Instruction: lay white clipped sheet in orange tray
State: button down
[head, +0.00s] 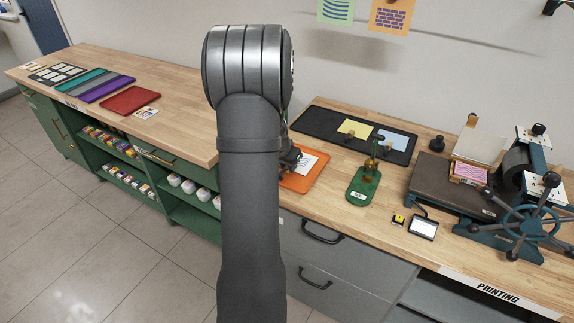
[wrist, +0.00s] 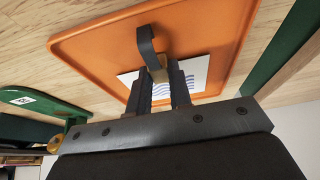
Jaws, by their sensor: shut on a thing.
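The orange tray (head: 296,184) lies on the wooden counter just right of my arm; it also fills much of the wrist view (wrist: 90,52). The white sheet (head: 308,161), with blue wavy lines in the wrist view (wrist: 196,70), is over the tray's floor, inside its rim. I cannot tell whether it rests flat or hangs slightly above. My gripper (wrist: 161,78) is shut on the sheet's clip, a tan piece with a dark curved strap (wrist: 147,42). In the head view my gripper (head: 291,158) is partly hidden behind my arm.
A green stand (head: 363,187) with a brass part stands right of the tray. Behind is a black tray (head: 318,122) with yellow and blue sheets. A printing press (head: 480,185) stands farther right.

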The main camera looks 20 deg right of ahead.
jog(key=shift+f, duration=0.1)
dwell(0.3)
jog(key=c, duration=1.2)
grip_release()
jog(key=shift+c, duration=0.2)
jog(key=shift+r, duration=4.05)
jog(key=shift+f, duration=0.1)
notch_tip(320, 180, down, 7)
jog(key=shift+f, duration=0.15)
